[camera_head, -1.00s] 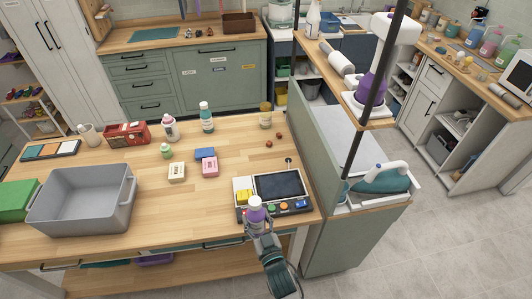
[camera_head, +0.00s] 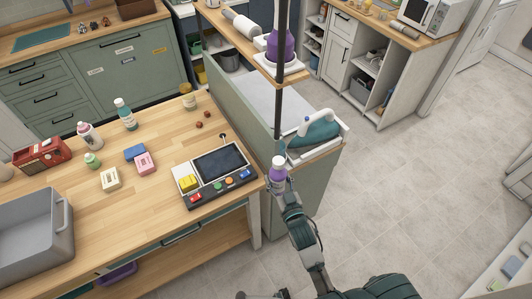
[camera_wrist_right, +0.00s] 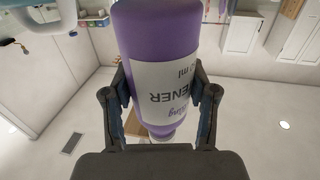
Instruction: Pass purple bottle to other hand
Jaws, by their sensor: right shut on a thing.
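The purple bottle (camera_head: 278,172) has a white cap and a white label. My right gripper (camera_head: 281,186) is shut on it and holds it upright in the air, just off the right edge of the wooden table. In the right wrist view the purple bottle (camera_wrist_right: 160,35) fills the middle, between the two fingers of my right gripper (camera_wrist_right: 160,110). Its label faces the camera. My left gripper cannot be made out in either view.
A dark post (camera_head: 280,90) and a counter with an iron (camera_head: 310,135) stand behind the held bottle. Open floor (camera_head: 420,190) lies to the right.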

